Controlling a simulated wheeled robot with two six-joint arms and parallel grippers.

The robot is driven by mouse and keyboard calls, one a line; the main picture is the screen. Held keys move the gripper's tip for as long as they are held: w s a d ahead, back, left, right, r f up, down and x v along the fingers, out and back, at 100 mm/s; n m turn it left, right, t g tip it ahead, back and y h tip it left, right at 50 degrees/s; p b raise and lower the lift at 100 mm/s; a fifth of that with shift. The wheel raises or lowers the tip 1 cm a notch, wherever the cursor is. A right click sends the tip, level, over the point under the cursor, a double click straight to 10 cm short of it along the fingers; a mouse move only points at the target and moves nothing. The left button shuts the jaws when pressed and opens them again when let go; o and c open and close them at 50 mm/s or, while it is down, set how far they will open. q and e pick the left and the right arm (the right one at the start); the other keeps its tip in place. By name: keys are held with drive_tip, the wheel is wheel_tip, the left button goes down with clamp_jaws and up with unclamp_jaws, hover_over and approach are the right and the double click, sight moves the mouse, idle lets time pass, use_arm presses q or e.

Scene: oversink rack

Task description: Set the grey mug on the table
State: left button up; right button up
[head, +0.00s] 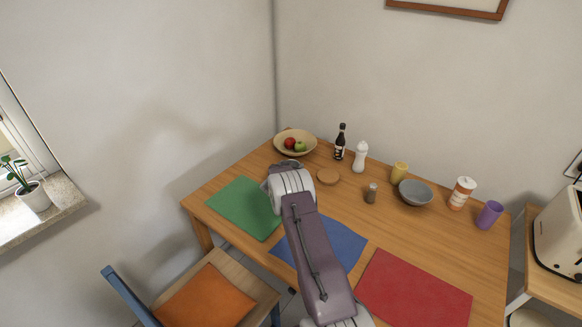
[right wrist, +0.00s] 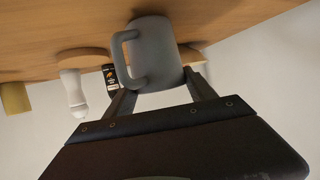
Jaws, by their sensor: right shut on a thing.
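The grey mug (right wrist: 153,55) is between the two fingers of my right gripper (right wrist: 160,92), which is shut on it. In the right wrist view, which is turned upside down, its handle is on the left and its far end is at or close to the wooden tabletop (right wrist: 40,35); I cannot tell if they touch. In the head view my right arm reaches over the table (head: 405,241), with its hand above the green mat (head: 240,207). There the arm hides the mug. My left gripper is not in view.
A blue mat (head: 340,243) and a red mat (head: 415,290) lie nearer.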

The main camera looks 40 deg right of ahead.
drive_tip(key=shift+f+b, duration=0.3)
drive_tip(key=shift+f, duration=0.1)
drive_tip(key=o, duration=1.9)
drive_tip(key=shift+c, duration=0.2)
drive_tip(key=v, duration=0.9)
drive_tip(key=shift+p, duration=0.3)
drive_tip(key=shift+a+r, duration=0.1)
drive_tip(key=shift+r, duration=0.05)
